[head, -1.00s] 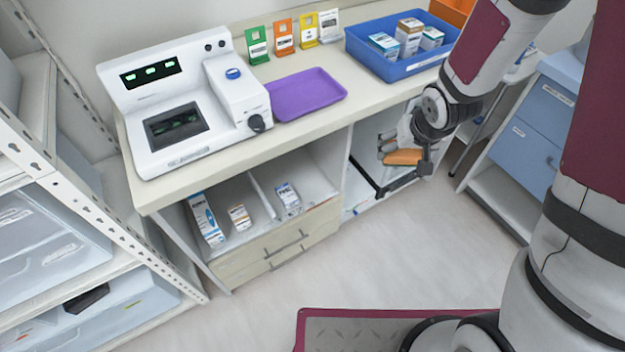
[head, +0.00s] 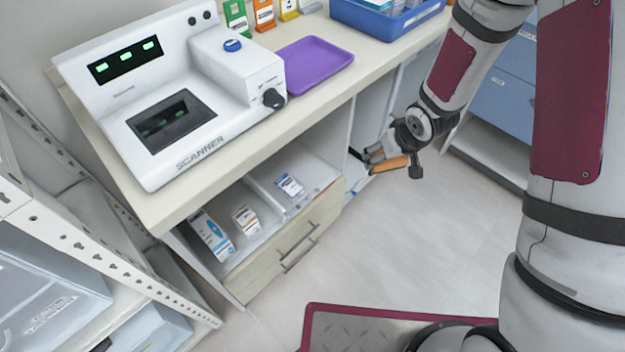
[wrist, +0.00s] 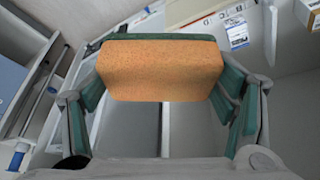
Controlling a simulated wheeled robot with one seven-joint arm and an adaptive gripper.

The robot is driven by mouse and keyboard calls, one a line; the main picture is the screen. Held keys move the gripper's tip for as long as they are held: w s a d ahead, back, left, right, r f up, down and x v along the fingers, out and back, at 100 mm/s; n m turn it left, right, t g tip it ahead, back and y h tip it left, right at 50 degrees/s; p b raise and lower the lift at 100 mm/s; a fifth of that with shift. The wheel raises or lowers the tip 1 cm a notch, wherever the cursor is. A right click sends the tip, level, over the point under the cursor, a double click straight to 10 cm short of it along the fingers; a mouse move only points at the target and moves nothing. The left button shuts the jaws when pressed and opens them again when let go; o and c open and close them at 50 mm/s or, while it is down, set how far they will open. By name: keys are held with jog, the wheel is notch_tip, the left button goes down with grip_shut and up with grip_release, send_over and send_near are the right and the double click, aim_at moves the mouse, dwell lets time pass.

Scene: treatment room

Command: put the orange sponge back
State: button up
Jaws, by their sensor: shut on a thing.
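The orange sponge (head: 389,164) is held in my gripper (head: 390,160), in front of the open lower part of the counter, right of the drawers. In the wrist view the sponge (wrist: 160,70) is an orange block with a dark green layer along its far edge. It sits between the two fingers of my gripper (wrist: 160,85), which are shut on it. In the head view the sponge is clear of the floor, and part of it is hidden by the gripper.
The counter (head: 330,95) bears a white scanner (head: 180,90), a purple tray (head: 312,65) and a blue bin (head: 385,22). A shelf with several small boxes (head: 246,220) lies below, above a drawer (head: 290,245). A metal rack stands at left. The floor (head: 400,240) in front is clear.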

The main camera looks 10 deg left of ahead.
jog(key=w+a+f+n+y+b, duration=0.1)
jog(key=w+a+f+n+b, duration=0.2)
jog(key=f, duration=0.4)
jog(key=a+f+b, duration=0.3)
jog(key=f+b, duration=0.1)
jog(key=f, duration=0.4)
jog(key=n+g+y+b, duration=0.1)
jog(key=n+b, duration=0.2)
jog(key=b, duration=0.6)
send_over(309, 175)
jog(key=d, duration=0.1)
jog(key=f, duration=1.3)
jog(key=shift+s+d+f, duration=0.1)
jog(key=shift+s+f, duration=0.2)
jog(key=shift+s, duration=0.05)
jog(key=shift+f+b, duration=0.65)
jog(key=shift+f, duration=1.05)
jog(key=shift+f, duration=0.2)
jog(key=o, duration=0.8)
jog(key=shift+r, duration=0.1)
